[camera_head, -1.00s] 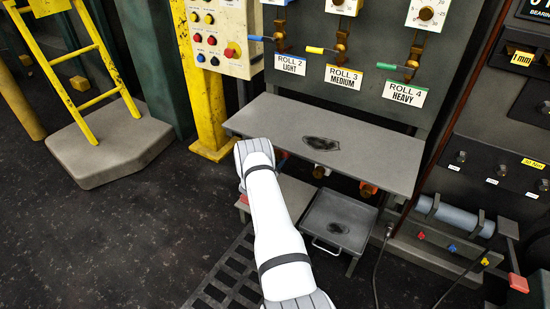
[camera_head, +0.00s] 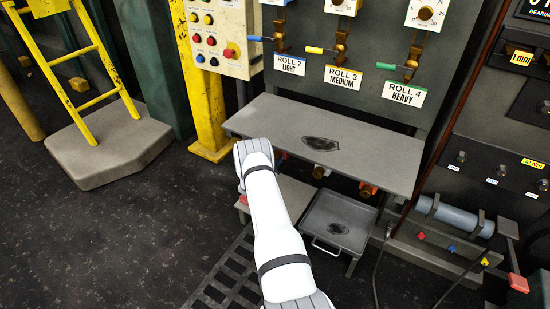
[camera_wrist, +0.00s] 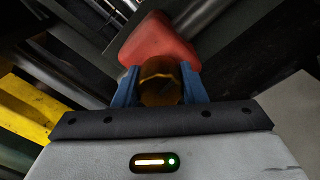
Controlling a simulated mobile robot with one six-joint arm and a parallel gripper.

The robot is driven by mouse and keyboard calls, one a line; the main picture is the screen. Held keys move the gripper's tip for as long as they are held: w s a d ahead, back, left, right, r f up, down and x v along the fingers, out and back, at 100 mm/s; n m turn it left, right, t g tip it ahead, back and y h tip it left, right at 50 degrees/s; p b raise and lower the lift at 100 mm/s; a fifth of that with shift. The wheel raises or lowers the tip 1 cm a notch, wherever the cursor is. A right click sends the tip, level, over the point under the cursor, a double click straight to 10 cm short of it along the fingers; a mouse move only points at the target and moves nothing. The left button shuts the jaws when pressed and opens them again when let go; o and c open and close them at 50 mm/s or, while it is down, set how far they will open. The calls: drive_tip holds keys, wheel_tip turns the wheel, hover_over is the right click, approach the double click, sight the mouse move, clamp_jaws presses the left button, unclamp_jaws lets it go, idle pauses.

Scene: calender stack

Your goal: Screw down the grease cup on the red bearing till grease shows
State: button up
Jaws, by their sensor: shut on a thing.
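In the wrist view the red bearing (camera_wrist: 158,40) is at the top centre, a rounded red block. A brass-coloured grease cup (camera_wrist: 160,90) stands in front of it, at its lower edge. My gripper (camera_wrist: 160,76) is shut on the cup, with one blue finger on each side. The cup's seat against the bearing is partly hidden, and I can make out no grease. In the head view my white arm reaches under the grey shelf, so the gripper and this cup are hidden there.
The grey shelf (camera_head: 370,160) with a dark patch overhangs the work area. Below it are a grey tray (camera_head: 345,218) and other brass fittings (camera_head: 320,171). A yellow post (camera_head: 207,105) stands left of the shelf. The dark floor at left is mostly clear.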

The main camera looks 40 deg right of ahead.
drive_tip(key=m+b, duration=0.1)
drive_tip(key=m, duration=0.1)
drive_tip(key=m+b, duration=0.2)
drive_tip(key=shift+f+m+b, duration=0.2)
drive_tip(key=shift+m+b, duration=0.1)
drive_tip(key=shift+r+m+b, duration=0.1)
drive_tip(key=shift+m+b, duration=0.7)
drive_tip(key=shift+m, duration=0.5)
drive_tip(key=o, duration=1)
drive_tip(key=p+v, duration=0.2)
drive_tip(key=v, duration=0.6)
